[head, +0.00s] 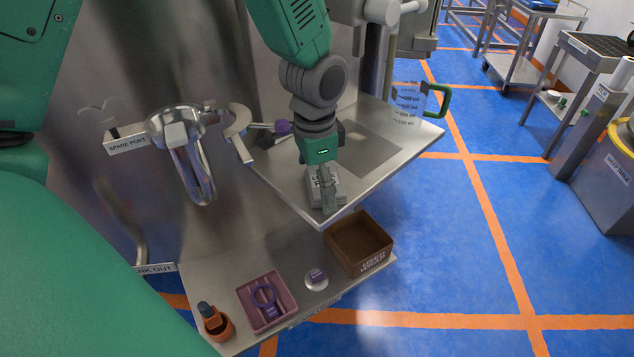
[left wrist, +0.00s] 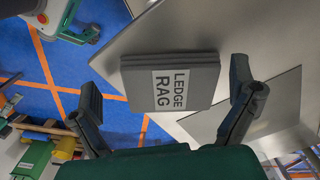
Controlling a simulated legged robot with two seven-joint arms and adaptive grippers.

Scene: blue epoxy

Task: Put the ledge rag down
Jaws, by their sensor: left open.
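The ledge rag (head: 318,184) is a flat grey folded block with a white label. It lies at the front corner of the upper steel ledge (head: 395,150). In the left wrist view the rag (left wrist: 172,82) shows its label "LEDGE RAG" and appears to rest on the steel surface. My left gripper (head: 328,203) is at the rag in the head view and hides part of it. In the left wrist view the two fingers of this gripper (left wrist: 170,105) are spread wide, one on each side of the rag, with visible gaps. My right gripper is not in view.
A clear jug (head: 407,103) with a green handle stands on the ledge's far right. Below, a lower shelf holds a brown box (head: 358,243), a pink tray (head: 266,302), a round purple-topped item (head: 316,279) and an orange cup (head: 218,326). A metal funnel-like vessel (head: 190,155) hangs left.

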